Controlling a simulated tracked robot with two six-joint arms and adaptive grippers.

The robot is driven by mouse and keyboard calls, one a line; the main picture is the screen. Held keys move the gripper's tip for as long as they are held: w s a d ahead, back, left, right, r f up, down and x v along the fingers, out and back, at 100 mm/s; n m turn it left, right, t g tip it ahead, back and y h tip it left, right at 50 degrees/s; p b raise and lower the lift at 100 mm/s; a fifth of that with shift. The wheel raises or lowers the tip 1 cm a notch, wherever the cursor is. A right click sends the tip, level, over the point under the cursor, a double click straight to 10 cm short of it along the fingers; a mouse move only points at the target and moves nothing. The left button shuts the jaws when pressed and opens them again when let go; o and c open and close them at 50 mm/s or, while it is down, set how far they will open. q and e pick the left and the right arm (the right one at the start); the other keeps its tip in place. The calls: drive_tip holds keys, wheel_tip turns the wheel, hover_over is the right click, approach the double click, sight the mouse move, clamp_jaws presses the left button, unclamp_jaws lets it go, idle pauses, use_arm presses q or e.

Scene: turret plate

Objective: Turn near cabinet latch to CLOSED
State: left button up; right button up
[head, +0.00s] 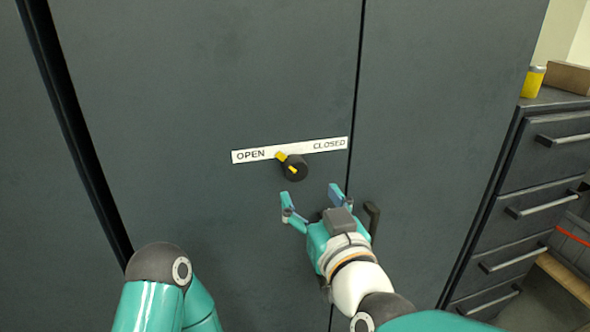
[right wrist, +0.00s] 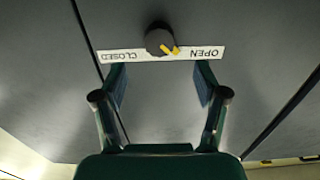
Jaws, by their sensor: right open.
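The near cabinet latch (head: 294,167) is a dark round knob with a yellow pointer on the grey cabinet door. In the head view its yellow mark points up and left, toward the OPEN end of the white label (head: 290,150). The latch also shows in the right wrist view (right wrist: 159,40), where the label (right wrist: 160,54) appears upside down. My right gripper (head: 309,194) is open and empty, just below the latch in the head view and apart from it. In the right wrist view its two fingers (right wrist: 160,82) are spread, with the latch beyond the tips. My left gripper is out of view.
A dark handle (head: 372,217) sits right of the door seam, close to my right gripper. At the right stands a drawer unit (head: 545,165) with a yellow container (head: 533,82) and a brown box (head: 569,78) on top. The door around the latch is clear.

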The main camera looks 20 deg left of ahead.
sight(296, 173)
drive_tip(key=p+x, duration=0.1)
drive_tip(key=x, duration=0.7)
drive_tip(key=shift+w+a+p, duration=0.2)
drive_tip(key=shift+p, duration=0.15)
